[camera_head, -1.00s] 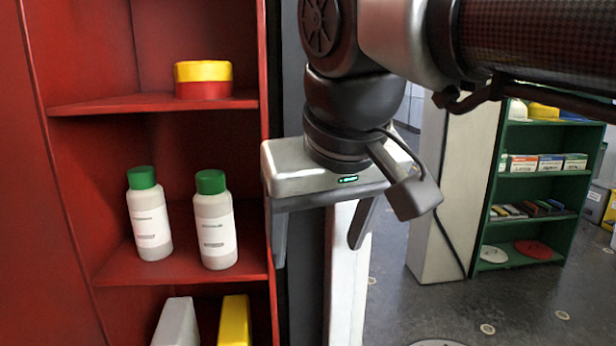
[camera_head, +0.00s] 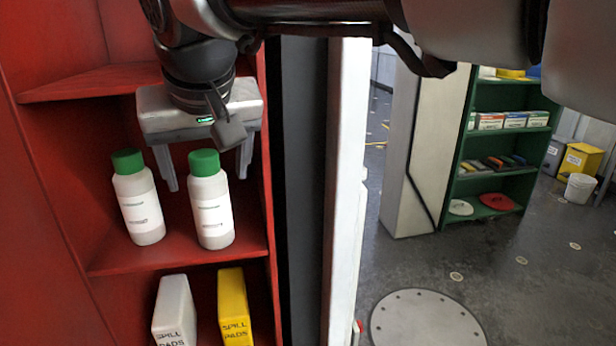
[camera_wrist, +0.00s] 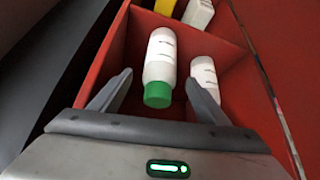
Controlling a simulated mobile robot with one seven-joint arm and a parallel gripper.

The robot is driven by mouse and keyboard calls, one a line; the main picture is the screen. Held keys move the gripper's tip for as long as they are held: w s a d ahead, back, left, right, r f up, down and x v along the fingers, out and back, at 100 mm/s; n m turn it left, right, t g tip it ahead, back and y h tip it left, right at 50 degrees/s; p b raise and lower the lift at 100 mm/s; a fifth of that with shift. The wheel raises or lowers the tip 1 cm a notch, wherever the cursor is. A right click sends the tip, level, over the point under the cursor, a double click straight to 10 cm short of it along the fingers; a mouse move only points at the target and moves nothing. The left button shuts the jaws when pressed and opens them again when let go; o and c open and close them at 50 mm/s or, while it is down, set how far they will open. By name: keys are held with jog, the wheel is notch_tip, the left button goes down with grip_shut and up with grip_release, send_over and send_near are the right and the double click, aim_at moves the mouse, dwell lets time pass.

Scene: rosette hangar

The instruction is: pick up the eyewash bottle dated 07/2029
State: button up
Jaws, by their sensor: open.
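Two white bottles with green caps and pale labels stand upright on the middle shelf of the red cabinet: a left bottle (camera_head: 140,205) and a right bottle (camera_head: 211,210). Print on both labels is too small to read, so I cannot tell which is dated 07/2029. My gripper (camera_head: 207,184) is open and empty, pointing down at the right bottle's cap. In the wrist view the gripper (camera_wrist: 160,82) has that bottle (camera_wrist: 161,60) between its fingers in the picture, and the other bottle (camera_wrist: 204,72) is partly hidden behind a finger.
The red cabinet's upper shelf (camera_head: 90,82) is left of my gripper, and its side wall is close on the right. Below are white (camera_head: 174,310) and yellow (camera_head: 234,305) spill pads boxes. A green shelf unit (camera_head: 490,150) stands farther right, beyond open floor.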

aim_at(209, 190)
jog(key=x, duration=0.6)
jog(key=shift+w+a+f, duration=0.1)
jog(key=shift+w+f, duration=0.05)
jog(key=shift+f, duration=0.15)
jog(key=shift+r, duration=0.1)
jog(key=c, duration=1.4)
